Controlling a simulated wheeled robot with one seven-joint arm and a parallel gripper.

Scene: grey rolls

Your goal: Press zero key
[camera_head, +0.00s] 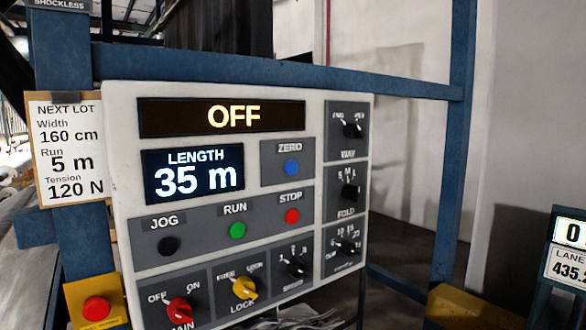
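The zero key is a round blue button (291,168) under the label ZERO, on a grey plate in the upper middle of the white control panel (122,180). To its left the length display (193,174) reads 35 m. Above, the status display (221,117) reads OFF. Nothing covers the blue button. My gripper is not in view.
Below sit a black JOG (168,245), green RUN (237,230) and red STOP button (292,216). Several knobs, including red MAIN (179,311) and yellow LOCK (244,288), line the panel. A blue frame (280,73) surrounds it. A red button on a yellow box (97,308) stands lower left.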

